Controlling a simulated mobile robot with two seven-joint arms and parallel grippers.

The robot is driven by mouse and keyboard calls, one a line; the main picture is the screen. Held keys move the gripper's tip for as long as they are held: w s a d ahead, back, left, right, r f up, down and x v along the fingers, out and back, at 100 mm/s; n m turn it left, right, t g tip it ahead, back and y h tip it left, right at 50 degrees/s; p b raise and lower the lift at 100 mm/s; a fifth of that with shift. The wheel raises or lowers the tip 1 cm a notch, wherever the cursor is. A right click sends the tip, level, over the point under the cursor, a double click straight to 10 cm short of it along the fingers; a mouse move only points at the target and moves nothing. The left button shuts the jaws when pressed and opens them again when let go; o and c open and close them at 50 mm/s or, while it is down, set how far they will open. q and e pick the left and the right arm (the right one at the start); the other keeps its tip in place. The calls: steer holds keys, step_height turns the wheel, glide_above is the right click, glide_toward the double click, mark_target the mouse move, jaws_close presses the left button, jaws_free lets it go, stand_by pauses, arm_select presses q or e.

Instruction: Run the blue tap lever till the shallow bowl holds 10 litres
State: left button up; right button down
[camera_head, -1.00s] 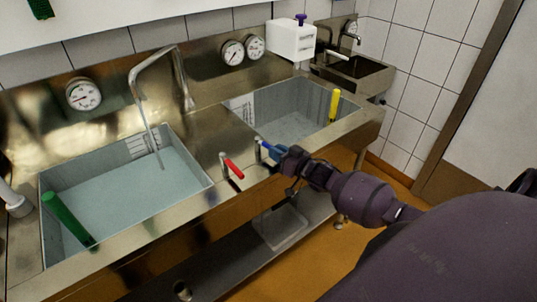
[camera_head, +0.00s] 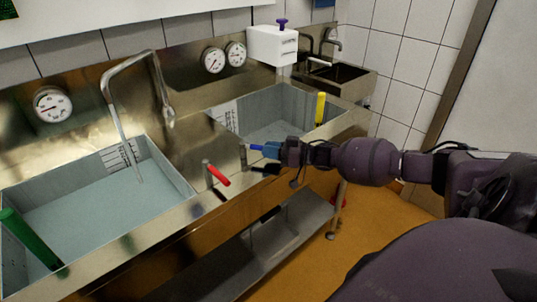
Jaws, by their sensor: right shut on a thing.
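The blue tap lever (camera_head: 257,147) sticks out at the front of the steel sink, between the two basins. My right gripper (camera_head: 272,150) is shut on it, with the blue end showing past the fingers. The left basin (camera_head: 178,169) holds pale bluish water below a marked scale (camera_head: 118,155). The right basin (camera_head: 229,114) has a scale too; its water level is hard to read. I cannot tell which basin is the shallow bowl. My left gripper is not in view.
A red lever (camera_head: 217,175) is beside the blue one. Dials (camera_head: 53,104) and a white box (camera_head: 272,45) are behind. A shelf (camera_head: 265,245) runs below.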

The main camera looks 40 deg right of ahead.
stand_by(0.4)
steer(key=c, duration=1.1)
jaws_free()
steer(key=shift+o, duration=0.2)
steer(key=v, duration=1)
steer(key=shift+s+d, duration=0.25)
steer(key=shift+d, duration=0.1)
